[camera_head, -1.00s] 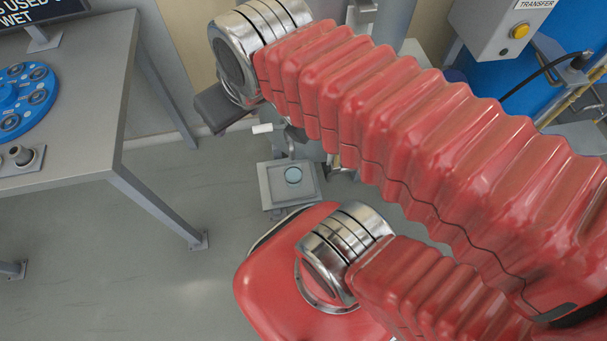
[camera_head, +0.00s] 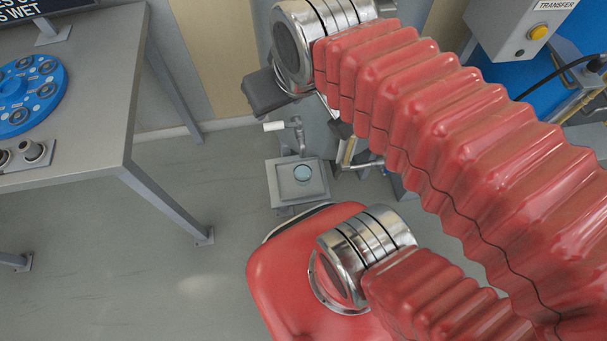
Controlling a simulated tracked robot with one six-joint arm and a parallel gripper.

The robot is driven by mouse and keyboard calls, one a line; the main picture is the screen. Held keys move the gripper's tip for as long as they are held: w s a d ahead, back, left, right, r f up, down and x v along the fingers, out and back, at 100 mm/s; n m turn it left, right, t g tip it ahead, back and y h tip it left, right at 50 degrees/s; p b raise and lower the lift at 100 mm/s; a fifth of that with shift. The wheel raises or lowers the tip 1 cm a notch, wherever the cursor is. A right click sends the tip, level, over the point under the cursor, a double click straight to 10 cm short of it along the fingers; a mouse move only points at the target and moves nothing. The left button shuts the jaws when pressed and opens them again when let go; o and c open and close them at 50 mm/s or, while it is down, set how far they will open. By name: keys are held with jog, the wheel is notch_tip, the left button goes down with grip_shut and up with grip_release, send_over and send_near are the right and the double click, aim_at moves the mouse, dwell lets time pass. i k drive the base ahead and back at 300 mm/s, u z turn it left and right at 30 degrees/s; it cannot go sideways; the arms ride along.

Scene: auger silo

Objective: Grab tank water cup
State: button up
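A tap (camera_head: 298,130) with a white handle (camera_head: 273,126) is just behind and above the cup. My ribbed red arm crosses the right side and ends in a silver wrist joint above the tap in the picture. The fingers of my gripper cannot be made out; the arm hides that area. Nothing visible touches the cup.
A grey table (camera_head: 105,90) with a blue round carousel (camera_head: 30,95) stands at the left. A grey control box (camera_head: 520,30) with a yellow button is at upper right. Pipes and a black cable run at the right. The grey floor (camera_head: 110,250) is clear at lower left.

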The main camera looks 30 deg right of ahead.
aim_at(302, 171)
jog(key=k, duration=1.35)
jog(key=u, duration=0.55)
jog(key=i, duration=0.95)
jog(key=u, duration=0.45)
